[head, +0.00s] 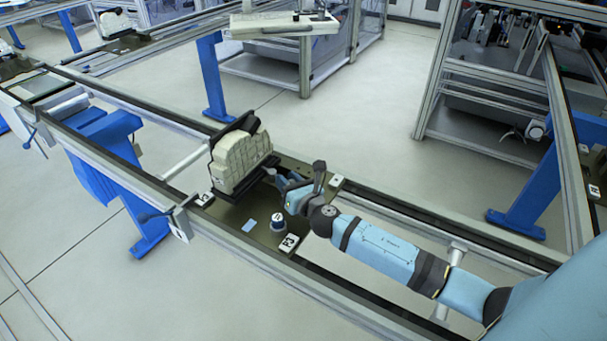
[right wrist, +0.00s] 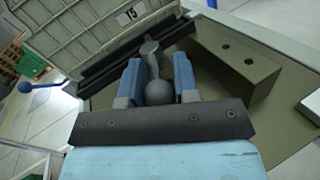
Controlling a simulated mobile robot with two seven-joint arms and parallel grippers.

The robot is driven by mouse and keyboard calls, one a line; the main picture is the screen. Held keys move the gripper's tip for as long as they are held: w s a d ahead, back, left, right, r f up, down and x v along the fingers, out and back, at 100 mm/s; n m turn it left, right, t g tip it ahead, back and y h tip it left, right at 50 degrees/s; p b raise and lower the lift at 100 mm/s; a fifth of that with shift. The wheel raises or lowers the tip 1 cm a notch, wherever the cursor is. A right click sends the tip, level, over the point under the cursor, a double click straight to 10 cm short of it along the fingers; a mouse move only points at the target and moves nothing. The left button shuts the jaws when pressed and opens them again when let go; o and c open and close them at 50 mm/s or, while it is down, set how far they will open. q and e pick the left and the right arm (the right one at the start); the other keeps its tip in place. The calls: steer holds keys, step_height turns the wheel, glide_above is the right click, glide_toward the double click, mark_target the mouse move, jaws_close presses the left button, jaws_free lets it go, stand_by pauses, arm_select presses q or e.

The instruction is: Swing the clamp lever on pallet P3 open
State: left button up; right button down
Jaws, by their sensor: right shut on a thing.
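The pallet (head: 238,211) is a dark olive plate on the conveyor rails in the middle of the head view, and it also shows in the right wrist view (right wrist: 235,125). The grey clamp lever (right wrist: 150,52) with a ball knob (right wrist: 158,92) lies between the blue fingers of my right gripper (right wrist: 157,78), beside the casting. In the head view, my right gripper (head: 284,185) is over the pallet's right part and mostly hides the lever. My left gripper is not in view.
A small dark knob with a white top (head: 278,226) and a blue tag (head: 250,225) are on the pallet's near part. A ball-ended lever (head: 157,216) juts from the near rail. An olive block (right wrist: 235,65) stands right of the gripper.

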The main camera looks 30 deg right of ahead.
steer(key=m+h, duration=0.1)
steer(key=a+h, duration=0.1)
steer(key=shift+m+h, duration=0.3)
steer(key=shift+m, duration=0.1)
steer(key=shift+a+h, duration=0.2)
steer(key=shift+h, duration=0.1)
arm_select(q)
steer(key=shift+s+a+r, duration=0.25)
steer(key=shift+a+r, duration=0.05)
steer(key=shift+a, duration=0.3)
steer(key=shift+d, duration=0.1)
arm_select(e)
steer(key=c, duration=0.9)
jaws_free()
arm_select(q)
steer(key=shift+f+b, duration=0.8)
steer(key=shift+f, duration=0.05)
arm_select(e)
steer(key=s, duration=0.4)
steer(key=s+a, duration=0.1)
steer(key=s, duration=0.8)
steer(key=shift+s+a, duration=0.3)
steer(key=shift+s, duration=0.1)
